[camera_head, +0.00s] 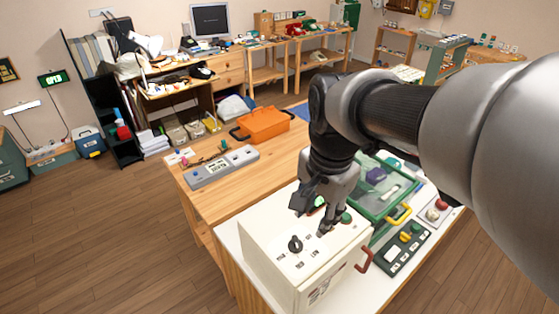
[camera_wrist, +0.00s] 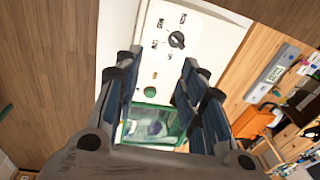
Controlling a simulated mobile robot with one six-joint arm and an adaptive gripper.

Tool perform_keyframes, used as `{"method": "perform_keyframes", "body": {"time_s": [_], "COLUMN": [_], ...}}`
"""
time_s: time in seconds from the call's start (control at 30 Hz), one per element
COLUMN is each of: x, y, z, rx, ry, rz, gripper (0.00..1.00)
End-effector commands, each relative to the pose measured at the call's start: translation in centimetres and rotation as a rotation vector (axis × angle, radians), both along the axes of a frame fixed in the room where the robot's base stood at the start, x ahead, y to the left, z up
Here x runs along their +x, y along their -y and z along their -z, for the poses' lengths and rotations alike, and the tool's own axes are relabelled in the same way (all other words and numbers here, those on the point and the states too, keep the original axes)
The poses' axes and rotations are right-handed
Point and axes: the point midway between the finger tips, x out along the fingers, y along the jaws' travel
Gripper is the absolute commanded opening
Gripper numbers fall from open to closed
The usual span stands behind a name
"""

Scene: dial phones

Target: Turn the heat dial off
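The dial is a round black knob (camera_head: 295,243) on the top face of a cream-white box (camera_head: 262,222), with small dark labels around it. In the wrist view the knob (camera_wrist: 176,40) lies beyond the fingertips, with its pointer tilted; the label wording is too small to read. My gripper (camera_head: 313,213) is above the box, just behind and to the right of the knob in the head view. Its fingers (camera_wrist: 159,66) are spread, with nothing between them, and do not appear to touch the knob.
A green button (camera_wrist: 151,91) is on the same box face. A red handle (camera_head: 364,261) projects from the box's side. A green-rimmed clear case (camera_head: 378,207) and a dark control panel (camera_head: 405,249) stand to the right. An orange case (camera_head: 262,124) and a grey panel (camera_head: 222,167) lie behind.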

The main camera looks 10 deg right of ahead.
Motion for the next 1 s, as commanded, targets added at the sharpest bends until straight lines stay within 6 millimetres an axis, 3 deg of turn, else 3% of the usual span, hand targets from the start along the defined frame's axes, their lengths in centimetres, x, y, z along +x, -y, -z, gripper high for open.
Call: {"method": "perform_keyframes", "body": {"time_s": [0.1,0.3,0.57,1.0], "x": [3.8,7.1,7.7,7.6], "y": [-0.8,-1.6,-1.8,-1.8], "z": [0.0,1.4,3.5,12.9], "rx": [0.025,0.034,0.033,0.033], "ry": [-0.075,-0.139,-0.152,-0.154], "rz": [0.241,0.506,0.567,0.564], "gripper": [0.48,0.57,0.57,0.57]}}
